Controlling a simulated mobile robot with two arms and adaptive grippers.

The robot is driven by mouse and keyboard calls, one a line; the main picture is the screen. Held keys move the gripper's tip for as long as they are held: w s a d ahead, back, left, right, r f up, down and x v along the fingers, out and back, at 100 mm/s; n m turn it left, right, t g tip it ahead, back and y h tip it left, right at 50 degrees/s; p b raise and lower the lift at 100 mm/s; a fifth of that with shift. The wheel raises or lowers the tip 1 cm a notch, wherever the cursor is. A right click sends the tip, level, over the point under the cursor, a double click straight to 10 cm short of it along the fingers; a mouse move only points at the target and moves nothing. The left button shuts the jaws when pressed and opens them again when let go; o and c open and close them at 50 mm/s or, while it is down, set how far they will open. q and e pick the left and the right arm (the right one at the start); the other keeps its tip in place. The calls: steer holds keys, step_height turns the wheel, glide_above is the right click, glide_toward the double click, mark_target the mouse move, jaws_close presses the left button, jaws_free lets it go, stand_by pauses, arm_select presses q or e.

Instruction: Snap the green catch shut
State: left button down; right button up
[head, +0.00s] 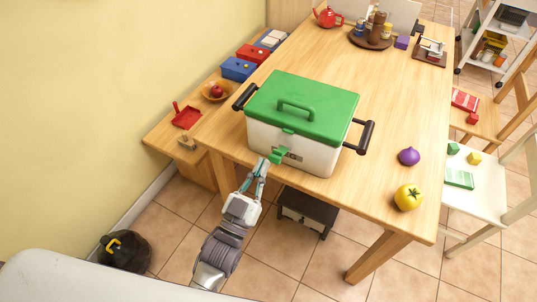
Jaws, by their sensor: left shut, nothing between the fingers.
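A cool box with a green lid (318,102) and a white body (318,158) stands near the front edge of the wooden table. The lid lies down on the body. The green catch (279,156) is at the front of the box, below the lid's rim, and seems to stick out from the wall. My left gripper (268,163) is shut and empty, with its fingertips right at the catch. I cannot tell whether they touch it. My right gripper is not in view.
Black handles (366,137) stick out at the box's sides. A purple onion (409,156) and a yellow tomato (408,197) lie to its right. A dark stool-like box (307,212) stands below the table edge. The tabletop right of the box is mostly clear.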

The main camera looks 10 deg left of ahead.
arm_select(q)
steer(key=v, duration=0.2)
steer(key=b+v, duration=0.1)
steer(key=v, duration=0.2)
steer(key=shift+w+f, duration=0.1)
steer(key=shift+f, duration=0.15)
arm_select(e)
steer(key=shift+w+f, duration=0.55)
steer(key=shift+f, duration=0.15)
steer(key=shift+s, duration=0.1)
